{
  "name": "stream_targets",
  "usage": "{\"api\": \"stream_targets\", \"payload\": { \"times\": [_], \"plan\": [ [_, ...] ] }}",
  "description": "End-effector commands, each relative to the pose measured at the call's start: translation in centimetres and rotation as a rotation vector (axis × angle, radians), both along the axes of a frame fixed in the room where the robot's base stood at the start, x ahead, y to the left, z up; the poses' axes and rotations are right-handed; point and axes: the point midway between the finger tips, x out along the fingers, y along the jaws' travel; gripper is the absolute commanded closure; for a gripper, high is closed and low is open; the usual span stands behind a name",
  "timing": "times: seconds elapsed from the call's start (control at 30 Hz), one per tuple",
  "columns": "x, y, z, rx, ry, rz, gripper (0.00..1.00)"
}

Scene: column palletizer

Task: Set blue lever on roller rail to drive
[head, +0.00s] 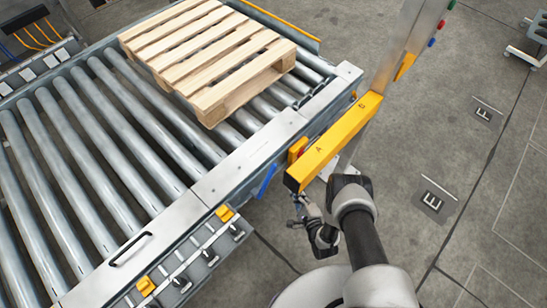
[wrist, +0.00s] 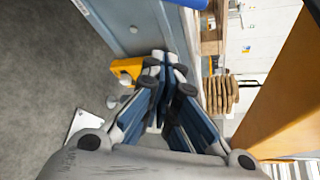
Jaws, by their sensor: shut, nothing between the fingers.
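The blue lever (head: 266,181) sticks out from the side of the roller rail (head: 240,168), below its edge, and looks tilted in the head view. My gripper (head: 297,205) is just right of and below the lever in that view, with a small gap showing between them. In the wrist view my gripper (wrist: 165,72) is shut and empty, its fingers pointing at the grey-blue side of the rail. A small blue piece shows by the fingertips there; I cannot tell whether it is the lever or whether they touch. The lever's drive marking is not readable.
A wooden pallet (head: 205,50) lies on the rollers. A yellow beam (head: 335,140) marked with letters stands close above my gripper. A yellow block (wrist: 126,70) is left of the fingertips in the wrist view. Open concrete floor lies to the right.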

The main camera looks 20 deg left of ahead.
Motion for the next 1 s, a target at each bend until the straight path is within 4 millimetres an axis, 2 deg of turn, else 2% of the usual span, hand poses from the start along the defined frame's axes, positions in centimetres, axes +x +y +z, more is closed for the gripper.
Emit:
{"api": "stream_targets", "payload": {
  "times": [0.4,0.57,0.77,1.0],
  "plan": [
    [-0.3,0.0,-0.1,0.005,0.003,0.0,1.0],
    [0.2,0.4,-0.3,0.006,0.002,0.002,1.0],
    [2.5,2.5,-1.3,0.006,-0.002,0.003,1.0],
    [6.4,5.8,-2.8,0.006,-0.001,0.003,1.0]
  ]
}}
